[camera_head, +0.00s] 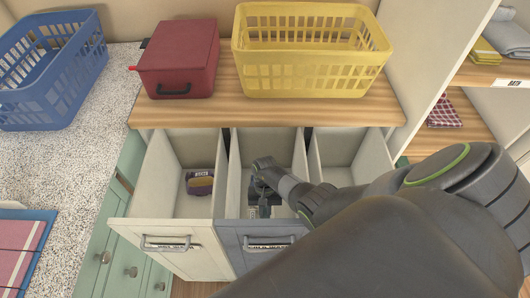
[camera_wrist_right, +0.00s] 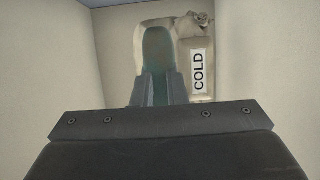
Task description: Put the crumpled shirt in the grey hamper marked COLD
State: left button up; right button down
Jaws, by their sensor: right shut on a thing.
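My right gripper (camera_head: 264,186) reaches down into the open grey hamper (camera_head: 236,262), the middle of three pull-out hampers. In the right wrist view its finger (camera_wrist_right: 157,65) stands in front of a beige crumpled bundle (camera_wrist_right: 190,26), apparently the shirt, which it is shut on. The gripper covers much of the bundle. A white COLD label (camera_wrist_right: 198,72) shows beside the finger, low inside the hamper; I cannot tell what it is fixed to. Pale hamper walls surround the gripper. The left gripper is out of view.
The left white hamper (camera_head: 172,258) is open and holds a dark labelled bundle (camera_head: 200,183). The right hamper (camera_head: 338,148) is open and partly behind my arm. A red box (camera_head: 178,55) and yellow basket (camera_head: 305,82) stand on the wooden top. A blue basket (camera_head: 50,75) is at left.

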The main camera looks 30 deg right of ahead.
jog(key=c, duration=1.5)
grip_release()
jog(key=shift+f, duration=0.1)
jog(key=shift+o, duration=0.2)
jog(key=shift+r+p, duration=0.45)
jog(key=shift+p, duration=0.05)
jog(key=p+v, duration=0.1)
jog(key=v, duration=1.1)
jog(key=shift+r+p, duration=0.25)
jog(key=shift+p, duration=0.05)
jog(key=shift+s, duration=0.1)
